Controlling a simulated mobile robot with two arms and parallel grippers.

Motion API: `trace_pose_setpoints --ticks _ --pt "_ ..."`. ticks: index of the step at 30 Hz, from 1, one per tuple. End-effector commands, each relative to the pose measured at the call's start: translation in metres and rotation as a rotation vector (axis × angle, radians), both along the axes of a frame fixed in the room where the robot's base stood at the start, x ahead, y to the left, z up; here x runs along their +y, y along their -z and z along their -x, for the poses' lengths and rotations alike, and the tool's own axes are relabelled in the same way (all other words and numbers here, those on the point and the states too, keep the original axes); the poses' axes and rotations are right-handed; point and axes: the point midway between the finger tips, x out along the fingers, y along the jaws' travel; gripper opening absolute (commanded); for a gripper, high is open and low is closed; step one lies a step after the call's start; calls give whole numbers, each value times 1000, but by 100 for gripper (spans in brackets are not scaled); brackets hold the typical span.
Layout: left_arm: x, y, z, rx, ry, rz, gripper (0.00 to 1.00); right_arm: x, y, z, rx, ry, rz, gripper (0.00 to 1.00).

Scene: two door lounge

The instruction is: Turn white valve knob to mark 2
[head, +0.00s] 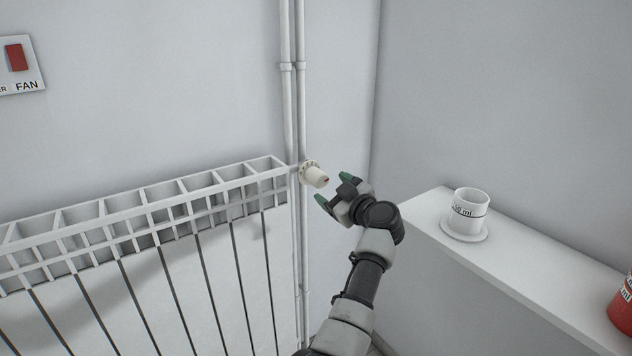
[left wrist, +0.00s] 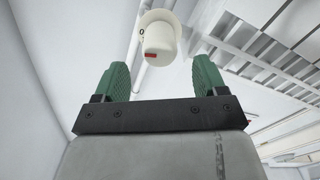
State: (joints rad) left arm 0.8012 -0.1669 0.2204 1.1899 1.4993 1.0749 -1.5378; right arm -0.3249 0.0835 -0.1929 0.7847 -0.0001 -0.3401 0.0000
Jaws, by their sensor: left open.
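The white valve knob (head: 317,177) sits on the pipe at the right end of the radiator. It has a round collar with small marks and a red mark at its outer end. My left gripper (head: 333,188) is open, just right of the knob and apart from it. In the left wrist view the knob (left wrist: 159,42) is beyond the two green fingertips (left wrist: 162,80), roughly centred between them, with nothing between the fingers. A 0 shows on the collar there; the other marks are too small to read. My right gripper is not in view.
The white radiator (head: 150,215) fills the left, with vertical pipes (head: 293,90) beside it. A white shelf (head: 520,270) at right bears a white cup (head: 468,208) on a saucer and a red container (head: 622,308). A panel with a red switch (head: 17,57) marked FAN is at upper left.

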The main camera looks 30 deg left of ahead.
Motion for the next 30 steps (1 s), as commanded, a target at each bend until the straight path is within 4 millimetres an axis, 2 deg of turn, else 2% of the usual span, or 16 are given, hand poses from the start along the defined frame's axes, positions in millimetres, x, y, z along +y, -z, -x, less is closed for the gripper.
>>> trace_pose_setpoints --ticks 1,6,12,17,24,26,30 --pt "11 0 -4 0 -2 -5 72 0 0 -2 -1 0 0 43" --pt "41 0 -17 0 -1 -5 72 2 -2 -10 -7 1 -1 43" --pt "64 1 -27 1 1 -5 72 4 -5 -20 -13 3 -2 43" --pt "72 0 -30 -1 1 -4 72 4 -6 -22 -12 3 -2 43" --pt "72 0 -30 0 3 -4 72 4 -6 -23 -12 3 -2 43" --pt "72 0 -30 0 3 -4 64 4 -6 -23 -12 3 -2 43" --pt "72 0 -30 0 3 -4 43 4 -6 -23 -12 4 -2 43"
